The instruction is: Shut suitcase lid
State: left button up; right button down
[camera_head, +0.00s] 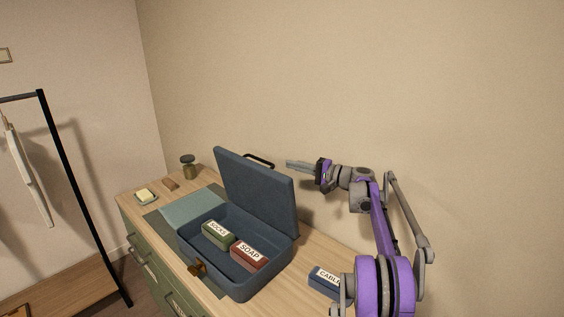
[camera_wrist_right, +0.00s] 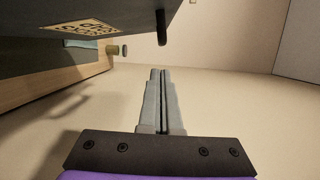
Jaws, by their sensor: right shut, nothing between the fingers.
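A dark blue suitcase (camera_head: 232,283) stands open on the dresser top. Its lid (camera_head: 256,192) is raised upright, leaning slightly back, with a black handle (camera_head: 259,161) at its top edge. Inside the base lie a green box labelled SOCKS (camera_head: 218,234) and a red box labelled SOAP (camera_head: 249,255). My right gripper (camera_head: 289,164) is shut and empty, behind the lid's upper right and apart from it. In the right wrist view its fingers (camera_wrist_right: 161,72) are together, with the dark lid (camera_wrist_right: 60,18) and handle (camera_wrist_right: 161,27) above. My left gripper is not in view.
The wooden dresser top (camera_head: 316,250) also holds a blue CABLE-labelled box (camera_head: 322,281), a dish with a yellow block (camera_head: 146,196), a small brown block (camera_head: 171,184) and a dark-topped jar (camera_head: 188,166). The wall is close behind. A clothes rack (camera_head: 72,170) stands at left.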

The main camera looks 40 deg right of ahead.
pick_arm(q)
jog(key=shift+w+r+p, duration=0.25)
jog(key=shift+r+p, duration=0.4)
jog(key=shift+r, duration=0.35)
pick_arm(e)
jog(key=x, duration=0.8)
jog(key=shift+w+a, duration=0.1)
jog(key=shift+a, duration=0.05)
jog(key=shift+r, duration=0.1)
